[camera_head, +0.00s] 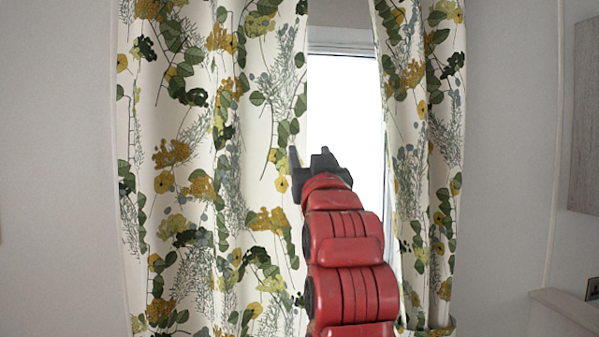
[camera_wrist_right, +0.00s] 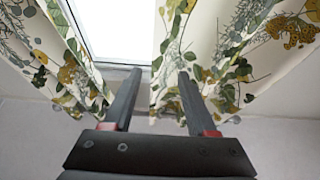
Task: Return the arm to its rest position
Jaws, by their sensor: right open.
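My right arm (camera_head: 345,255), red and segmented, reaches up from the bottom of the head view. Its dark right gripper (camera_head: 311,160) is raised in front of the window, between the two curtains. In the right wrist view the two fingers of the gripper (camera_wrist_right: 158,90) stand well apart with nothing between them. The gripper is open and empty. How close the fingertips are to the curtains is hard to tell. My left gripper is not in view.
A floral left curtain (camera_head: 190,130) and right curtain (camera_head: 425,130) hang beside a bright window (camera_head: 342,110). A grey panel (camera_head: 586,115) is on the right wall, with a ledge (camera_head: 565,305) below it. The window and curtains also show in the right wrist view.

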